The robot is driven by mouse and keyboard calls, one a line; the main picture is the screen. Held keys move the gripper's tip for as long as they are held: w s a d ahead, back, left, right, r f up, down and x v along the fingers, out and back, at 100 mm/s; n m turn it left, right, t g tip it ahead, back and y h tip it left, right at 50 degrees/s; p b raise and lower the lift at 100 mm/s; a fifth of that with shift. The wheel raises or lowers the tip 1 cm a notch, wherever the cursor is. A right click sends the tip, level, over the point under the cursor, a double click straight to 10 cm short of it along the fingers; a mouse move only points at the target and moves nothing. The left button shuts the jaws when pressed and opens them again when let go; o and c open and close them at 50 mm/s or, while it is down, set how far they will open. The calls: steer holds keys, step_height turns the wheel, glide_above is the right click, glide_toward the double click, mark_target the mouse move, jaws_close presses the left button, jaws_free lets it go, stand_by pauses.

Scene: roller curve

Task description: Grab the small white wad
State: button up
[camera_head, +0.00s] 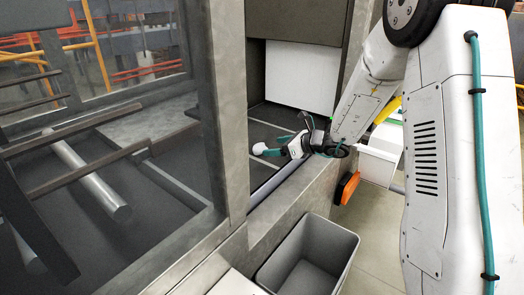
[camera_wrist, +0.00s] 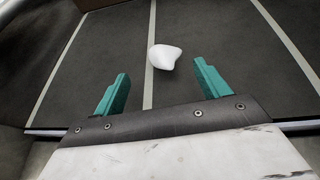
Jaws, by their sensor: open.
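The small white wad (camera_wrist: 164,56) lies on a dark surface with pale lines, seen in the wrist view. It sits a little beyond the fingertips, roughly centred between them, and nothing touches it. My gripper (camera_wrist: 158,82) is open with its two teal fingers apart and nothing between them. In the head view the wad (camera_head: 259,149) shows as a small white spot just left of my gripper (camera_head: 268,152), inside the opening. The fingers look small there, and their exact gap to the wad is hard to judge.
The dark belt (camera_wrist: 215,40) has pale cross lines. A grey frame post (camera_head: 226,100) and sill (camera_head: 290,207) border the opening. A grey open bin (camera_head: 312,262) stands below. An orange part (camera_head: 347,187) sits on the outer side of the sill. A white panel (camera_head: 301,76) stands behind.

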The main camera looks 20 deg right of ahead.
mark_target(267, 148)
steer(key=w, duration=0.1)
steer(key=w+a+f, duration=0.1)
steer(key=w+f, duration=0.1)
steer(key=shift+a+f, duration=0.1)
steer(key=shift+a, duration=0.25)
steer(key=x, duration=0.4)
steer(key=shift+d+f, duration=0.1)
steer(key=shift+f, duration=0.05)
steer(key=c, duration=1)
